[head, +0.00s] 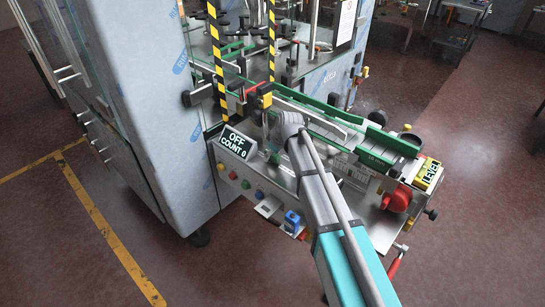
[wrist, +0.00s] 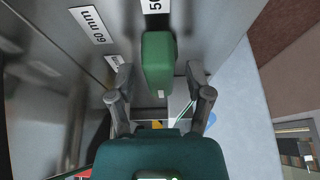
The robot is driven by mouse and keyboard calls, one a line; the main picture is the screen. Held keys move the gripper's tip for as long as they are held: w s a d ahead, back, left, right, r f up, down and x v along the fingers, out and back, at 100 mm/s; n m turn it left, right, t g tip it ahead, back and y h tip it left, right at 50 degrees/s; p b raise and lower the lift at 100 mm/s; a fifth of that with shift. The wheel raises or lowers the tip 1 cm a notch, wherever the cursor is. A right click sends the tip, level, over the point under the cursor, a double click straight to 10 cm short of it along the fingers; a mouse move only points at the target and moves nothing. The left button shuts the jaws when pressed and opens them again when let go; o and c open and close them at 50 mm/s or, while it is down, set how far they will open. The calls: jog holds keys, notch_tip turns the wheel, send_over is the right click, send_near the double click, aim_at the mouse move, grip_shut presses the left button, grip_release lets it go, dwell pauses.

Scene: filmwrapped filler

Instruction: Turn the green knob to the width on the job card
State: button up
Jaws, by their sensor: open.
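The green knob (wrist: 158,62) shows in the wrist view as an upright bar on a grey panel. Its upper end lies just below a label beginning with 5 (wrist: 155,6), cut off by the picture edge. A label reading 60 mm (wrist: 91,25) is to its upper left. My gripper (wrist: 160,82) is open, with one finger on each side of the knob's lower part. Gaps show between fingers and knob. In the head view my arm hides the knob and the gripper. A white sheet (head: 347,21) hangs on the machine; its writing is too small to read.
The filling machine (head: 150,100) has a display reading OFF, COUNT 0 (head: 237,142), with several coloured buttons below. Green conveyor rails (head: 385,140) run behind.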

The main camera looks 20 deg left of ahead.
grip_shut()
dwell(0.4)
jog(key=shift+m, duration=0.4)
jog(key=m+t, duration=0.1)
jog(key=m, duration=0.1)
jog(key=m+h, duration=0.1)
jog(key=m, duration=0.2)
jog(key=shift+t, duration=0.4)
jog(key=m+h, duration=0.1)
jog(key=m, duration=0.2)
jog(key=m+t+h, duration=0.1)
jog(key=m, duration=0.2)
